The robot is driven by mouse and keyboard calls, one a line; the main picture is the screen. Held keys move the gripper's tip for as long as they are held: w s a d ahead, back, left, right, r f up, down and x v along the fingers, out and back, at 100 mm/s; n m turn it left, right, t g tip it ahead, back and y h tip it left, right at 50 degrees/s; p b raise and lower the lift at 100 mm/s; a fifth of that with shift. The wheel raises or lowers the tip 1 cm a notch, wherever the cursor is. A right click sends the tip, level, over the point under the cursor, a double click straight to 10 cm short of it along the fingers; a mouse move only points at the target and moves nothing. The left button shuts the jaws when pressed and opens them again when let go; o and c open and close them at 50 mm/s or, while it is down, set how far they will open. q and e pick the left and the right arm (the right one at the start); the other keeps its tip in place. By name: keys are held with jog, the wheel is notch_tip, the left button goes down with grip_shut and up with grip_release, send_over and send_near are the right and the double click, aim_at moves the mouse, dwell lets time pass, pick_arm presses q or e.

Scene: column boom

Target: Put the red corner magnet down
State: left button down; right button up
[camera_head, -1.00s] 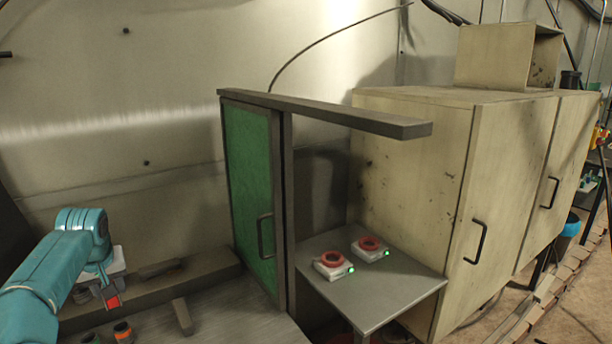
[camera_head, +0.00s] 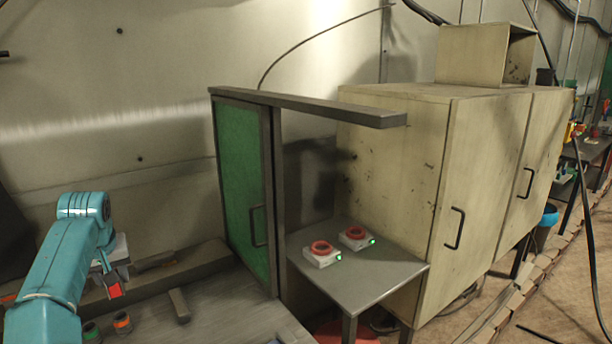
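My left arm comes in from the left, and its gripper (camera_head: 112,280) hangs over the workbench. A small red piece, which looks like the red corner magnet (camera_head: 115,291), is at its fingertips, seemingly pinched between them. It appears a little above the bench (camera_head: 225,315), though the exact gap cannot be told. The fingers are small and partly hidden by the wrist. My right gripper is not in view.
Two small cans, one green-banded (camera_head: 91,331) and one orange-banded (camera_head: 122,322), stand below the gripper. A short bar (camera_head: 180,306) lies to the right. A green screen (camera_head: 242,190) borders the bench; beyond it a side table (camera_head: 375,275) holds two red-ringed devices.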

pick_arm(q)
jog(key=shift+d+r+m, duration=0.15)
jog(key=shift+d+r, duration=0.1)
jog(key=shift+d, duration=0.25)
jog(key=shift+d+r+m, duration=0.15)
jog(key=shift+d+r, duration=0.05)
jog(key=shift+d, duration=0.25)
jog(key=s+d+f+m+h, duration=0.1)
jog(key=s+d+f+m, duration=0.1)
jog(key=d, duration=0.5)
jog(key=s+d+f+m+h, duration=0.1)
jog(key=d+m, duration=0.1)
jog(key=d, duration=0.6)
jog(key=s+d+f+m+t, duration=0.1)
jog(key=s+d+f+m, duration=0.1)
jog(key=s+d+f, duration=0.5)
notch_tip(320, 180, down, 4)
jog(key=d, duration=0.2)
jog(key=shift+s+d+m+h, duration=0.2)
jog(key=shift+d+m+h, duration=0.1)
jog(key=shift+d, duration=0.05)
